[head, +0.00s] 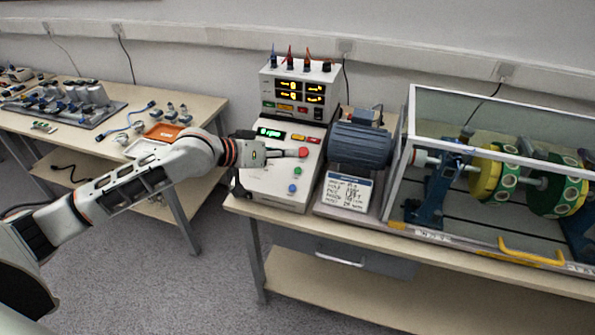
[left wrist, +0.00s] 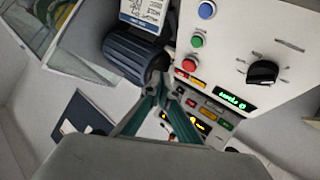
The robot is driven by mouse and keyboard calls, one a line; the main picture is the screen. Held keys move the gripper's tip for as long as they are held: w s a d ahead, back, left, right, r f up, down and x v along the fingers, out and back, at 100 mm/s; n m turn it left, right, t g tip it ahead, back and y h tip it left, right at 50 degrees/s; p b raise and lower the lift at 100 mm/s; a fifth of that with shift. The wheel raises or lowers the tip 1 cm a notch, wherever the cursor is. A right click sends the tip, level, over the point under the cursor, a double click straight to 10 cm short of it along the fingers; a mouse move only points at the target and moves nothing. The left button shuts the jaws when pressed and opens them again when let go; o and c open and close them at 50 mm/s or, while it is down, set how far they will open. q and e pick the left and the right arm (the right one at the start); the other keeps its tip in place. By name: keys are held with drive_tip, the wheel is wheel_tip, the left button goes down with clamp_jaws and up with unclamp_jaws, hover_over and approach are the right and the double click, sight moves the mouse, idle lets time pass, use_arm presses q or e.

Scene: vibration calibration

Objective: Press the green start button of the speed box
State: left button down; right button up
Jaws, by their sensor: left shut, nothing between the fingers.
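The speed box (head: 274,190) stands on the bench with a sloped front panel. Its green start button (head: 298,171) sits between a red button (head: 303,152) and a blue button (head: 292,188). In the left wrist view the green button (left wrist: 197,41) is uncovered, with the red button (left wrist: 189,65) beside it. My left gripper (head: 302,153) is shut and empty, reaching across the panel with its tips by the red button in the head view. In the left wrist view its fingertips (left wrist: 165,87) appear apart from the green button. My right gripper is not in view.
A motor (head: 361,146) and a written card (head: 347,192) are right of the box. A clear-walled rig (head: 480,118) with yellow and green discs stands farther right. A black knob (left wrist: 263,73) and a green display (left wrist: 231,102) are on the panel. Another table (head: 75,140) holds parts.

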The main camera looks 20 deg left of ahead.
sight(298, 170)
use_arm(q)
drive_tip(key=f+b, duration=0.1)
drive_tip(key=w+f+b, duration=0.1)
drive_tip(key=b, duration=0.1)
drive_tip(key=f+b, duration=0.2)
drive_tip(key=shift+w, duration=0.35)
drive_tip(key=shift+w+f+b, duration=0.25)
drive_tip(key=shift+f+b, duration=0.4)
drive_tip(key=shift+b, duration=0.25)
drive_tip(key=shift+w+f, duration=0.4)
drive_tip(key=shift+f, duration=0.1)
drive_tip(key=shift+w+f+b, duration=0.25)
drive_tip(key=shift+f+b, duration=0.05)
drive_tip(key=shift+f, duration=0.15)
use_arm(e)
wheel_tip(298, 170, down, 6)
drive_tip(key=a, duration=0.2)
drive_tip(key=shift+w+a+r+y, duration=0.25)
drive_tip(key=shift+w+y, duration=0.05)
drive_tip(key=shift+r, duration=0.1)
use_arm(q)
drive_tip(key=shift+f, duration=0.1)
drive_tip(key=shift+w+f, duration=0.15)
drive_tip(key=shift+f, duration=0.15)
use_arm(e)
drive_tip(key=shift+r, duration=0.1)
